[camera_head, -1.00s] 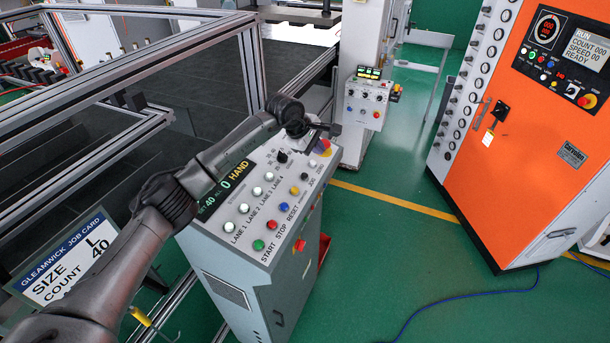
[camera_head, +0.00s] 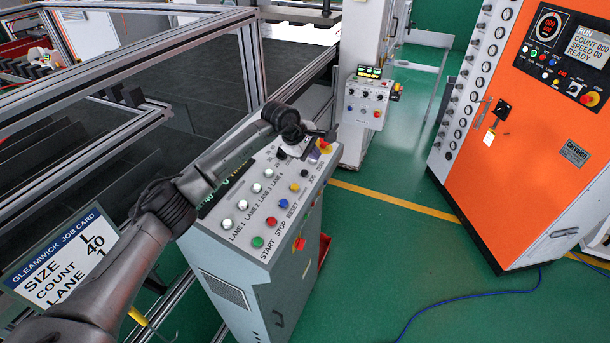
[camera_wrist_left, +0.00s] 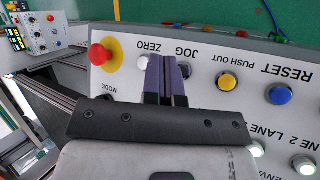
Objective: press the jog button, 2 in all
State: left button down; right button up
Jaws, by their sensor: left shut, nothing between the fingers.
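The jog button (camera_head: 304,174) is a small dark button on the sloped grey control panel (camera_head: 249,206), between the yellow push-out button (camera_head: 294,187) and the white zero button. In the left wrist view the jog button (camera_wrist_left: 185,70) is dark and partly hidden beside my fingers. My left gripper (camera_head: 315,153) is over the far end of the panel, its purple fingers shut with nothing between them. In the wrist view the fingertips (camera_wrist_left: 166,60) lie between the white zero button (camera_wrist_left: 145,62) and the jog button. Contact with the panel cannot be told. My right gripper is not in view.
A red emergency stop on yellow (camera_wrist_left: 102,55) is close beside my fingers. Blue reset (camera_head: 283,203), red stop (camera_head: 270,221) and green start (camera_head: 257,242) buttons line the panel's near edge. An orange cabinet (camera_head: 520,150) stands right, across green floor.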

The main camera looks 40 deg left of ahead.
aim_at(305, 172)
pick_arm(q)
jog(key=f+b, duration=0.1)
jog(key=f, duration=0.1)
jog(key=a+f+b, duration=0.1)
jog(key=f, duration=0.1)
jog(key=shift+s+a, duration=0.1)
jog(key=shift+s, duration=0.05)
jog(key=shift+a+f, duration=0.1)
jog(key=shift+f, duration=0.15)
dwell(0.4)
dwell(0.6)
dwell(0.7)
jog(key=shift+f+b, duration=0.15)
jog(key=shift+b, duration=0.2)
jog(key=shift+f, duration=0.25)
